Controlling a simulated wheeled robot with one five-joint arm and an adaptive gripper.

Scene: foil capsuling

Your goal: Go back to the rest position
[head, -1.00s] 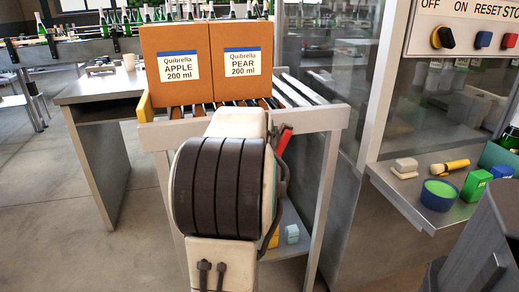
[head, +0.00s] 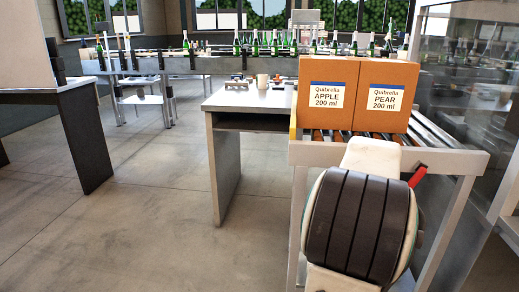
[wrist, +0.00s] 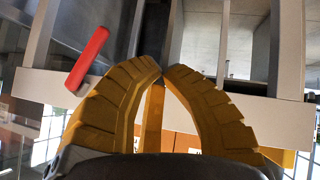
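My gripper (wrist: 162,70) shows in the wrist view with its two yellow ribbed fingers curved together, the tips meeting. Nothing is seen held between them. A thin yellow-orange strip shows through the gap behind the fingers. In the head view my arm stands at the lower right, in front of the roller stand (head: 455,160), and it hides the gripper. The wrist view shows a pale beam of a frame behind the fingertips.
Two cartons, apple (head: 325,95) and pear (head: 383,97), stand on the roller stand. A red handle (head: 417,176) is close beside my arm; it also shows in the wrist view (wrist: 88,58). A grey table (head: 250,105) and bottle line (head: 200,65) lie behind. Floor at left is clear.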

